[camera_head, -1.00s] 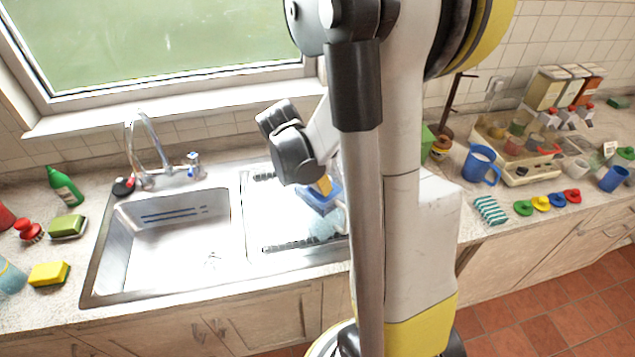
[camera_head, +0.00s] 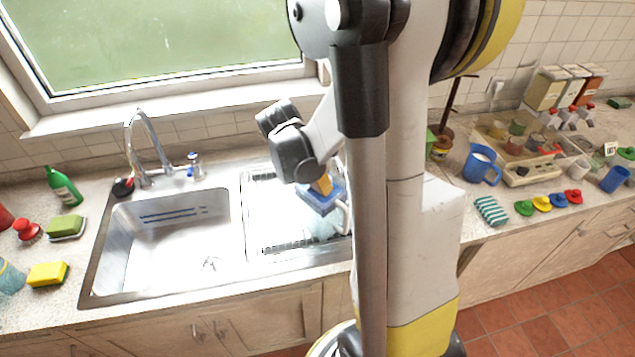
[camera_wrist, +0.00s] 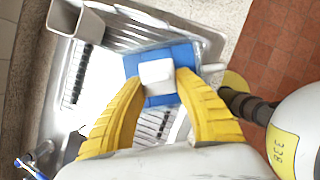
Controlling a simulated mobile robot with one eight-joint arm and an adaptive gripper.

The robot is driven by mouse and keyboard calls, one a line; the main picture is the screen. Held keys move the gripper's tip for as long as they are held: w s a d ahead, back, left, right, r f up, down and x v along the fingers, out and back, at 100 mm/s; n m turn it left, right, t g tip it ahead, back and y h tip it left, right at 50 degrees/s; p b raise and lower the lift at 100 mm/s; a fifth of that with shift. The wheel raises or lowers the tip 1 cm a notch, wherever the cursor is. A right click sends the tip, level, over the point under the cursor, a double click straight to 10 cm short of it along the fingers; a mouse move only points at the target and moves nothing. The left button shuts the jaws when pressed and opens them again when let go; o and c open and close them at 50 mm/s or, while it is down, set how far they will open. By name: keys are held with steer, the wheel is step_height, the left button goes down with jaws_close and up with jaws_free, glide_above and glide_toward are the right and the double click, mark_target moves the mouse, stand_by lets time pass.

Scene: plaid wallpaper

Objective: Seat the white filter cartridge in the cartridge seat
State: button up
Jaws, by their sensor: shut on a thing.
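My gripper (camera_wrist: 160,92), with two yellow fingers, is shut on a small white block, which I take for the white filter cartridge (camera_wrist: 157,74). The block stands in front of the middle of a square blue piece (camera_wrist: 135,65), probably the cartridge seat. I cannot tell whether the block touches it or sits in it. A white handle-like part (camera_wrist: 213,68) sticks out at its right. In the head view the blue piece (camera_head: 326,202) shows below the yellow fingertips (camera_head: 322,185), over the drainboard; the cartridge is hidden there.
The sink basin (camera_head: 170,240) with its tap (camera_head: 150,150) lies left of the drainboard (camera_head: 262,215). A grey square hollow container (camera_wrist: 75,20) shows at the upper left in the wrist view.

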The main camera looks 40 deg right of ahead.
steer(key=shift+f+b, duration=0.85)
steer(key=shift+f, duration=0.05)
steer(key=o, duration=1.3)
steer(key=shift+r, duration=0.1)
steer(key=shift+c, duration=0.2)
steer(key=v, duration=1.2)
